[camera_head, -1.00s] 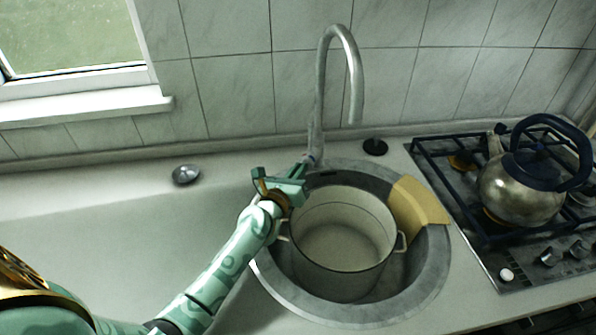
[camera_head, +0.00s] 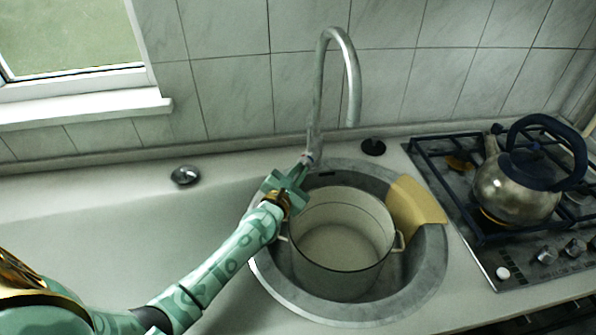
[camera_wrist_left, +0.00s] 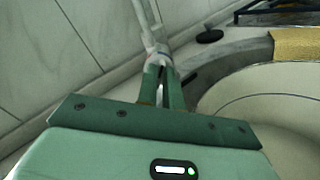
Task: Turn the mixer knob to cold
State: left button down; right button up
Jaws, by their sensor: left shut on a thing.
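The tall grey mixer tap (camera_head: 317,110) stands behind the round sink, its spout curving over to the right. It also shows in the left wrist view (camera_wrist_left: 147,22). The mixer knob (camera_head: 308,157) is a small part low on the tap and is mostly hidden by the fingers. My left gripper (camera_head: 300,170) reaches to it from the front left. In the left wrist view the two green fingers (camera_wrist_left: 161,80) are close together at the tap's base, shut on the knob between their tips. My right gripper is not in view.
A white enamel pot (camera_head: 343,240) stands in the sink (camera_head: 290,302), close to my left gripper. A yellow cloth-like piece (camera_head: 415,205) lies over the sink's right edge. A kettle (camera_head: 515,190) sits on the hob (camera_head: 450,165) at right. The left counter is clear except for a metal disc (camera_head: 185,175).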

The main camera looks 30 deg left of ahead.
pick_arm(q)
jog(key=shift+m, duration=0.8)
jog(key=shift+d+f, duration=0.1)
jog(key=c, duration=1.5)
grip_release()
jog(key=shift+c, duration=0.2)
jog(key=s+p, duration=0.1)
jog(key=s, duration=1.5)
jog(key=shift+s+d+p, duration=0.2)
jog(key=shift+d+p, duration=0.1)
jog(key=shift+d, duration=0.05)
